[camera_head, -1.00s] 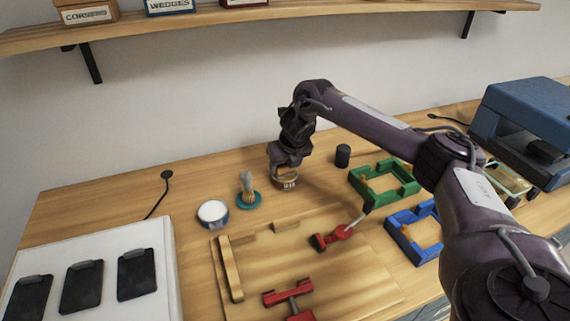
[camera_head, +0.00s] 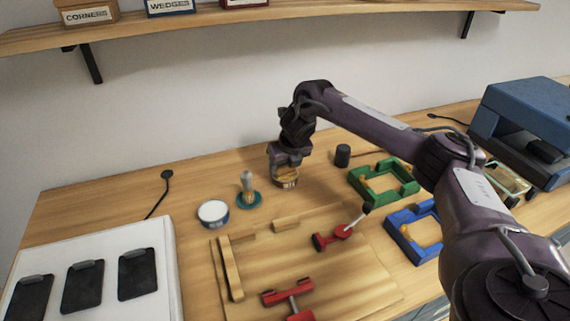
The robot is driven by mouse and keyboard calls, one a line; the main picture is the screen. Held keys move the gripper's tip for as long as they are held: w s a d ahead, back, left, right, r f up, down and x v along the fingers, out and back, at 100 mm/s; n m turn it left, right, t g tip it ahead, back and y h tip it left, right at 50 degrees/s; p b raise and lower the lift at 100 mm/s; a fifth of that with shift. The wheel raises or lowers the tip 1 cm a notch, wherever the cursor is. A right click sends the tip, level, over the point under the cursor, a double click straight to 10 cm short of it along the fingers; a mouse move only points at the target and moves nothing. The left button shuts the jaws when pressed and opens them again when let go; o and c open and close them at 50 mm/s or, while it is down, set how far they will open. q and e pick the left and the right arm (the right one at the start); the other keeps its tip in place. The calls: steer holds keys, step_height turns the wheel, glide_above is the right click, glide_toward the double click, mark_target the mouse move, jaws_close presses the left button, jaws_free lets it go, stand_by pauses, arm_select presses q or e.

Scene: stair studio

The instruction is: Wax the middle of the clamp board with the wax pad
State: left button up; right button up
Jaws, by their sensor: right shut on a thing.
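The clamp board (camera_head: 270,262) is a pale wooden board with raised wooden strips, lying on the bench at the front middle. Two red toggle clamps sit on it, one at the right (camera_head: 338,235) and one at the front (camera_head: 288,297). My right gripper (camera_head: 286,174) points down behind the board's back edge, shut on a round wooden pad with a darker band, which looks like the wax pad (camera_head: 286,183). I cannot tell if the pad touches the bench. My left gripper is not in view.
A white round tin (camera_head: 213,213) and a brush on a teal dish (camera_head: 248,195) stand left of my right gripper. A black cylinder (camera_head: 343,155), a green frame (camera_head: 383,183) and a blue frame (camera_head: 412,240) lie to the right. A white panel with black pieces (camera_head: 95,278) fills the front left.

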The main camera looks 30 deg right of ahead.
step_height(320, 180, up, 7)
steer(key=p, duration=0.6)
steer(key=shift+f, duration=0.1)
stand_by(0.4)
stand_by(0.4)
